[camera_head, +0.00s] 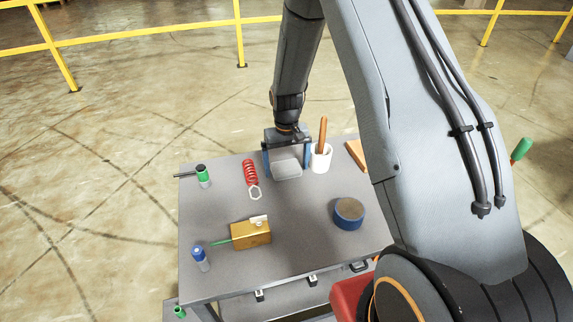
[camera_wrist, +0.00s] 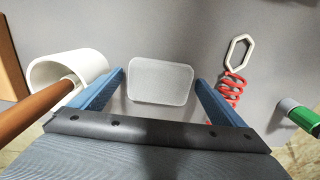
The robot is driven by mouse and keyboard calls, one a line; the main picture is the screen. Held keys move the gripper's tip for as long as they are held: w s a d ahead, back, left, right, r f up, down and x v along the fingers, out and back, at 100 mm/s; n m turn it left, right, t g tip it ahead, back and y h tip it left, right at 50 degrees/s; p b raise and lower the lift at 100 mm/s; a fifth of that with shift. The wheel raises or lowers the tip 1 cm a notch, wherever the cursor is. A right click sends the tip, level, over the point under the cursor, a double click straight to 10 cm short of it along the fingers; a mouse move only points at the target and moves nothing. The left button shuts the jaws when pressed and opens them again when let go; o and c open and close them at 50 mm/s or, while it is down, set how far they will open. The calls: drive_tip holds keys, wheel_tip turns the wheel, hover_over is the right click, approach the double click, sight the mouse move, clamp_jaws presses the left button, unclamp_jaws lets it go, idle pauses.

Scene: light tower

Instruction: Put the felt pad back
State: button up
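No item is plainly a felt pad. A round blue tin-like object (camera_head: 349,217) with a dull brown-grey top sits on the grey table (camera_head: 295,235), right of the middle; I cannot tell whether its top is felt. My gripper (camera_head: 287,166) points down at the table's far side, its two blue fingers apart. Between them is a pale grey, rounded, box-like object (camera_head: 288,172). In the wrist view this object (camera_wrist: 161,82) looks translucent, lies just beyond and between the fingertips (camera_wrist: 160,76), and small gaps show on both sides.
A white cup (camera_head: 320,161) with a brown handle stands close right of my gripper. A red coil (camera_head: 250,172) with a ring lies left. The table's middle is clear.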

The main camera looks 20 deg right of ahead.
sight(287, 167)
drive_tip(key=shift+r, duration=0.15)
wheel_tip(287, 167, up, 12)
drive_tip(key=b, duration=0.3)
drive_tip(key=s+r, duration=0.2)
drive_tip(key=s, duration=1)
drive_tip(key=s+r, duration=0.2)
drive_tip(key=s, duration=1)
drive_tip(key=shift+s+t, duration=0.3)
drive_tip(key=shift+s, duration=0.1)
